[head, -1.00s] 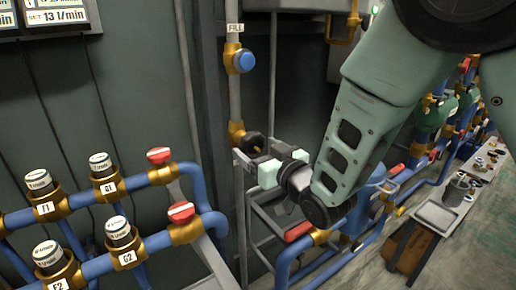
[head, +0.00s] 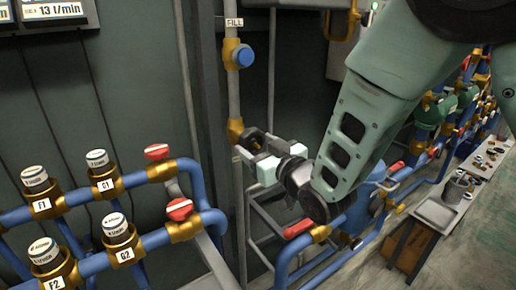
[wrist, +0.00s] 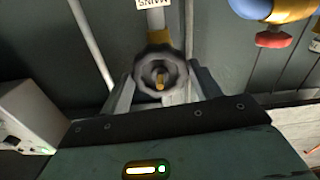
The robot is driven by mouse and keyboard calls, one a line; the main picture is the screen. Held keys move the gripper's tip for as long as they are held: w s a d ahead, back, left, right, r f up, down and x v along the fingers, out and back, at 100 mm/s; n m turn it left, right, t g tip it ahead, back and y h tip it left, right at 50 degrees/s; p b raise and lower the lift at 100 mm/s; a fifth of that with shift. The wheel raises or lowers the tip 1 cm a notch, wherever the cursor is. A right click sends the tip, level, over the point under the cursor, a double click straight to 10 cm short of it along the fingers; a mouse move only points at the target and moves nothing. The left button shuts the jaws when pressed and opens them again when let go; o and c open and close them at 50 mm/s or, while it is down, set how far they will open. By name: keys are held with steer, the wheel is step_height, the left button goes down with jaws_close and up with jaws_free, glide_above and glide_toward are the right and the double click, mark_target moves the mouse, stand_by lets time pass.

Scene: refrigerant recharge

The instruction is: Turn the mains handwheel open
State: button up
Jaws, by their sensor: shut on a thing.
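The mains handwheel is a dark, lobed wheel with a brass-coloured centre in the wrist view (wrist: 160,62). It sits on a grey pipe below an upside-down MAINS label (wrist: 153,4). My gripper (wrist: 160,90) is shut on it, with a grey finger at each side of the wheel. In the head view my gripper (head: 258,158) is beside the grey pipe, below the brass elbow. Only a dark part of the wheel shows there, and the jaws hide much of it.
A FILL pipe with a blue-capped valve (head: 243,56) stands above the gripper. A red handle (head: 298,228) is below my gripper. A bench (head: 436,214) stands at right.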

steer(key=o, duration=1)
steer(key=shift+s, duration=0.1)
steer(key=shift+c, duration=0.2)
steer(key=shift+d, duration=0.15)
steer(key=b+v, duration=0.2)
steer(key=v, duration=0.4)
steer(key=shift+s+d, duration=0.2)
steer(key=shift+s, duration=0.15)
steer(key=shift+r, duration=0.1)
steer(key=s+d+r+g+h+p, duration=0.1)
steer(key=s+d+g+h+p, duration=0.2)
steer(key=s+g, duration=0.2)
steer(key=s+d+r+g+h+p, duration=0.1)
steer(key=s+d+g+h+p, duration=0.2)
steer(key=s, duration=0.9)
steer(key=s+d+r+g+h+p, duration=0.2)
steer(key=s+d+g+h+p, duration=0.1)
steer(key=s+g, duration=0.4)
steer(key=shift+s+d+p, duration=0.6)
steer(key=shift+s+p, duration=0.15)
steer(key=shift+p, duration=0.1)
